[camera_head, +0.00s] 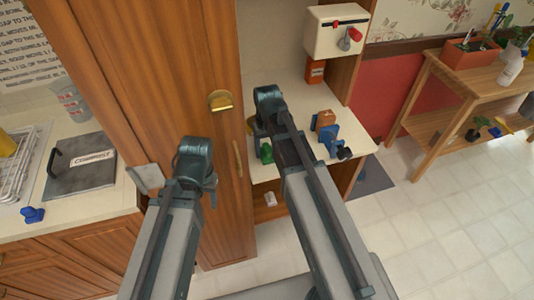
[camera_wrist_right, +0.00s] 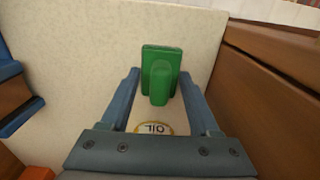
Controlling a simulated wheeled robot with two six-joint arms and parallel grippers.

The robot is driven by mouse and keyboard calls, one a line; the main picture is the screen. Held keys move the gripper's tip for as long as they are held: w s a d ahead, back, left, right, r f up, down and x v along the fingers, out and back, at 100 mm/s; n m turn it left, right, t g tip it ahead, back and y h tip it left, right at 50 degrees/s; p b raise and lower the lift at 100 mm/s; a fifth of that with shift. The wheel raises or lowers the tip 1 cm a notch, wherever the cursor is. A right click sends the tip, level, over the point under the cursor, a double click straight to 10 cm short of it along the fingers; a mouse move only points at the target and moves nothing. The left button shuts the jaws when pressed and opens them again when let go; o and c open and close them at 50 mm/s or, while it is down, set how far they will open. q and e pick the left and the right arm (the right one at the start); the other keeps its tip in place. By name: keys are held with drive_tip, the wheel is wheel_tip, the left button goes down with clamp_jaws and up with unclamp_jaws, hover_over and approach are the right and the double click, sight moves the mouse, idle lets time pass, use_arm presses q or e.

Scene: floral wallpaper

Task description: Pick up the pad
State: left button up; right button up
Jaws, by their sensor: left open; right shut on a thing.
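A green block with a raised grip, which looks like the pad (camera_wrist_right: 160,72), is between the fingers of my right gripper (camera_wrist_right: 160,85) in the right wrist view. My right gripper is shut on it. It also shows as a green shape on the counter in the head view (camera_head: 265,153). A pale area with an oval "OIL" label (camera_wrist_right: 153,128) lies near the palm; I cannot tell whether it belongs to the green block. My left gripper (camera_head: 208,188) is open in front of the tall wooden cabinet, mostly hidden by its arm, with nothing visible in it.
Blue and orange items (camera_head: 328,130) stand on the counter (camera_head: 285,95), right of my right arm. A white box with a red knob (camera_head: 338,33) is above. The wooden cabinet (camera_head: 150,80) stands at left. A side table (camera_head: 470,80) stands at right; floor before it is clear.

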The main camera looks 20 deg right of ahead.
sight(267, 147)
drive_tip(key=c, duration=0.6)
drive_tip(key=shift+r, duration=0.1)
wheel_tip(267, 147, up, 10)
drive_tip(key=p, duration=1)
